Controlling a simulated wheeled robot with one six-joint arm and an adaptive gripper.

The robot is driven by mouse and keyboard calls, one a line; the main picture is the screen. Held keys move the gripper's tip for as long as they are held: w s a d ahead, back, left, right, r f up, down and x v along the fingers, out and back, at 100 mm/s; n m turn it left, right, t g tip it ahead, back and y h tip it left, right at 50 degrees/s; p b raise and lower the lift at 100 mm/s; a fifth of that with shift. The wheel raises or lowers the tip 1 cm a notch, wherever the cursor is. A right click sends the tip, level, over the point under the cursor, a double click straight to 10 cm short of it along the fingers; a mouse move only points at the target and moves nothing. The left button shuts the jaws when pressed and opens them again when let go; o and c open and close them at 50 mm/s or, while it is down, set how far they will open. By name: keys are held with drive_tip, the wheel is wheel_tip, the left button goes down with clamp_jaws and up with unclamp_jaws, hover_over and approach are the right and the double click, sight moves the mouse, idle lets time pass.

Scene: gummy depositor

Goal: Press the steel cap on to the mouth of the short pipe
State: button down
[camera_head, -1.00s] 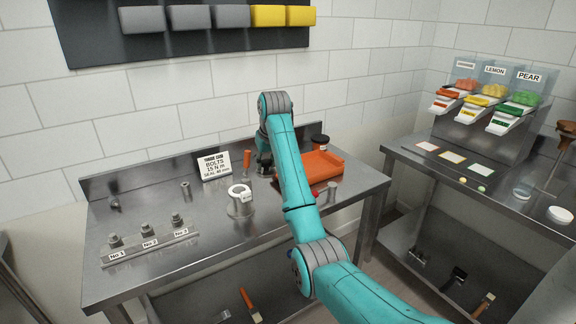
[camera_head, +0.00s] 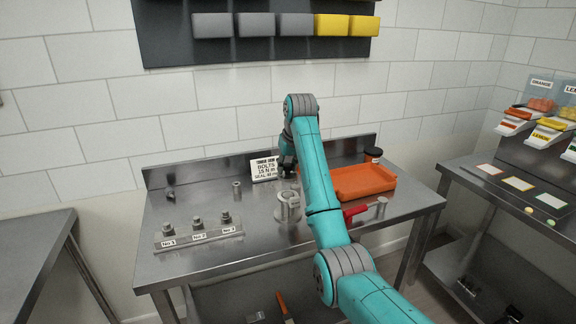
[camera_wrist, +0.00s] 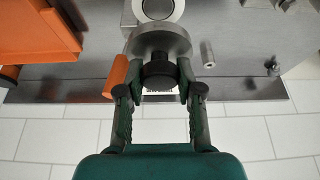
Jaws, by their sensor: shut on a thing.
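The steel cap (camera_wrist: 160,40) is a round grey disc with a dark knob. My gripper (camera_wrist: 160,84) is shut on that knob in the wrist view. In the head view my gripper (camera_head: 287,166) is small and partly hidden by my arm, and the cap cannot be made out. The short pipe (camera_head: 288,207) stands upright on the steel bench, with a pale ring at its mouth. The height between cap and pipe cannot be told.
An orange tray (camera_head: 362,183) lies right of my arm, near a red-handled tool (camera_head: 355,212). A bolt sign (camera_head: 264,169) stands behind the pipe. A numbered bolt rack (camera_head: 199,238) is at left. An orange handle (camera_wrist: 116,76) lies close to my gripper.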

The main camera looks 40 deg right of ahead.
drive_tip(key=shift+f, duration=2.95)
drive_tip(key=shift+f, duration=0.15)
drive_tip(key=shift+f, duration=0.25)
drive_tip(key=c, duration=0.7)
unclamp_jaws()
drive_tip(key=shift+v, duration=3.75)
drive_tip(key=shift+d, duration=0.1)
